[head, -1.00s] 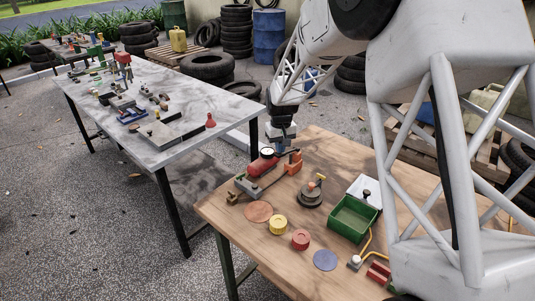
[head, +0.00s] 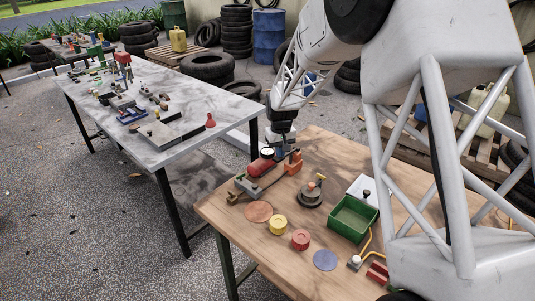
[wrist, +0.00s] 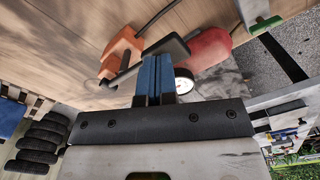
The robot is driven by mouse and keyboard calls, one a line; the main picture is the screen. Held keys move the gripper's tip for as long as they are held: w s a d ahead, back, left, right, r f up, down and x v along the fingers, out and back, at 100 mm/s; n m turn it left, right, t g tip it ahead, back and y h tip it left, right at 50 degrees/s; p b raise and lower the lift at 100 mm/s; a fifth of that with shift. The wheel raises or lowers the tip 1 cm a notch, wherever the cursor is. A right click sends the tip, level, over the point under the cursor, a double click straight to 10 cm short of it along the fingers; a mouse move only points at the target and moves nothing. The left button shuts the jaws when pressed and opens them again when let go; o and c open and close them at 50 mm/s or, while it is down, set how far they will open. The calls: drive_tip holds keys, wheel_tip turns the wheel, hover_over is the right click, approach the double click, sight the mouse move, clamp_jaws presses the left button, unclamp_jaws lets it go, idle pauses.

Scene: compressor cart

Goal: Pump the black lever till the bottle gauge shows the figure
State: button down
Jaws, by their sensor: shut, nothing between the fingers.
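The red bottle (head: 260,166) lies on the near wooden table, with its round white-faced gauge (head: 267,152) on top. The gauge's reading is too small to make out. An orange pump body (head: 293,164) stands at the bottle's right end. The black lever (wrist: 166,48) crosses above the orange body (wrist: 121,48) in the wrist view, beside the red bottle (wrist: 207,48). My gripper (wrist: 155,60) has its blue fingers shut and empty, with the tips at the lever; I cannot tell whether they touch.
A grey round fixture with an orange top (head: 312,190) and a green bin (head: 353,217) stand to the right. Yellow (head: 278,224), red (head: 300,239) and blue (head: 325,260) discs lie in front. A grey table (head: 190,150) stands to the left.

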drive_tip(key=shift+r, duration=2.4)
drive_tip(key=shift+r, duration=0.1)
drive_tip(key=shift+r, duration=2.4)
drive_tip(key=shift+r, duration=0.1)
